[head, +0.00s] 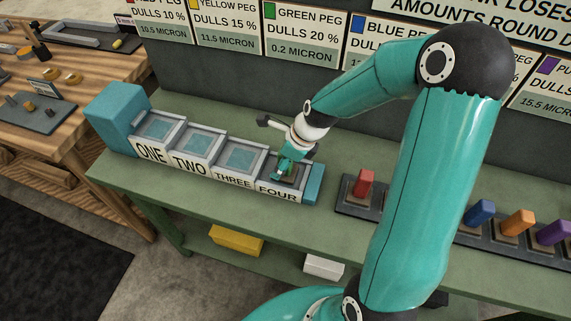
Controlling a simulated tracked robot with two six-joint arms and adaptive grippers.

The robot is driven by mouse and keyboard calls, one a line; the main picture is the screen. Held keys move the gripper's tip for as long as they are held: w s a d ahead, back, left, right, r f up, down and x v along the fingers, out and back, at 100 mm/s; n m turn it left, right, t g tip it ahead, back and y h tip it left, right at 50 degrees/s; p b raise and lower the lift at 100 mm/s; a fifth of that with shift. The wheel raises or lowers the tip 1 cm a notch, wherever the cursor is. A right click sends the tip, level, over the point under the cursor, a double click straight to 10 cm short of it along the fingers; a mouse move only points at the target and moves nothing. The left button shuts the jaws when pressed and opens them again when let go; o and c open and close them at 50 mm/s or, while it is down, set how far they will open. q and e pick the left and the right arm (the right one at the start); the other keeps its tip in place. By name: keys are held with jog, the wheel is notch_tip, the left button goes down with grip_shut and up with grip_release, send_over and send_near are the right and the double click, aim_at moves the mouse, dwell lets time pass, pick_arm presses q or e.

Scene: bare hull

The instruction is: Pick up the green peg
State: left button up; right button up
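My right gripper (284,171) points down at the compartment marked FOUR of the tray (234,182) on the green bench. Its fingers are small and partly hidden in the view, so I cannot tell whether they are open or shut. I cannot make out a green peg at the fingers. The peg rack (341,208) on the right holds a red peg (364,183), a blue peg (480,212), an orange peg (518,222) and a purple peg (553,233). My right arm hides the rack between red and blue. My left gripper is out of view.
Compartments ONE, TWO and THREE look empty of pegs. The sign for the green peg (305,34) hangs on the back wall. A wooden table (100,110) with small parts stands at left. A yellow box (236,241) and a white box (323,267) lie below the bench top.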

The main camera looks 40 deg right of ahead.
grip_shut()
jog(key=shift+r, duration=0.1)
